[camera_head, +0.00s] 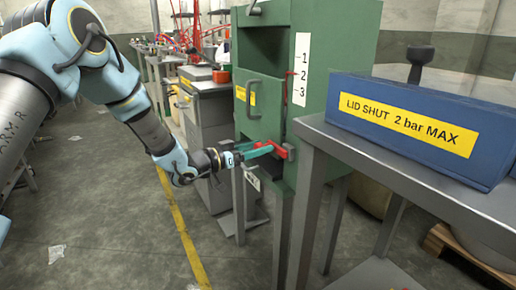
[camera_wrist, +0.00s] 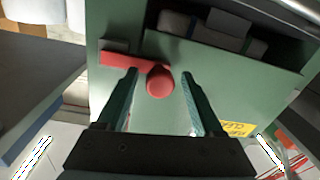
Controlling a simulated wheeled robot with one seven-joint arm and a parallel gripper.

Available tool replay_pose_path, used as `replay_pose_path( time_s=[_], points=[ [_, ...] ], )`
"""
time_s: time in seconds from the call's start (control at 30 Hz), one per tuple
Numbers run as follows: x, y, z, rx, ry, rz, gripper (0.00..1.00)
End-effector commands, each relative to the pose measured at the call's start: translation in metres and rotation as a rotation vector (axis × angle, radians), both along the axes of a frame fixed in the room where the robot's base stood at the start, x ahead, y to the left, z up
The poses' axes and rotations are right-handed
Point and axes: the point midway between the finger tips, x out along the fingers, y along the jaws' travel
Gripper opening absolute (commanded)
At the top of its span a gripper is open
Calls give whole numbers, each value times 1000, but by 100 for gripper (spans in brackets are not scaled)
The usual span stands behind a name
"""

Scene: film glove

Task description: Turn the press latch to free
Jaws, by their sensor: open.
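The green press (camera_head: 312,40) is a tall cabinet with an open bay. Its red latch (camera_head: 284,150) is on the front, low at the right edge. In the wrist view the latch shows as a flat red bar (camera_wrist: 118,60), roughly level, with a round red knob (camera_wrist: 160,83) at its right end. My gripper (camera_head: 268,149) is at the latch, with teal fingers apart. In the wrist view my gripper (camera_wrist: 159,74) has one fingertip on each side of the knob. I cannot tell whether either finger touches it.
A blue box (camera_head: 400,125) labelled "LID SHUT 2 bar MAX" lies on a grey metal table (camera_head: 420,180) right of the press. A white 1-2-3 scale (camera_head: 301,70) is on the press. A grey cabinet (camera_head: 205,130) stands behind. The floor at left is mostly clear.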

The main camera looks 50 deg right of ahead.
Motion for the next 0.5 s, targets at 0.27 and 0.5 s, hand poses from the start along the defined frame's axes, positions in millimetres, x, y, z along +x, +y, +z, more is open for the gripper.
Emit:
replay_pose_path(
  time_s=[0.27,0.5],
  points=[
    [0,0,0,0,0,0,61],
    [0,0,0,1,0,0,34]
  ],
)
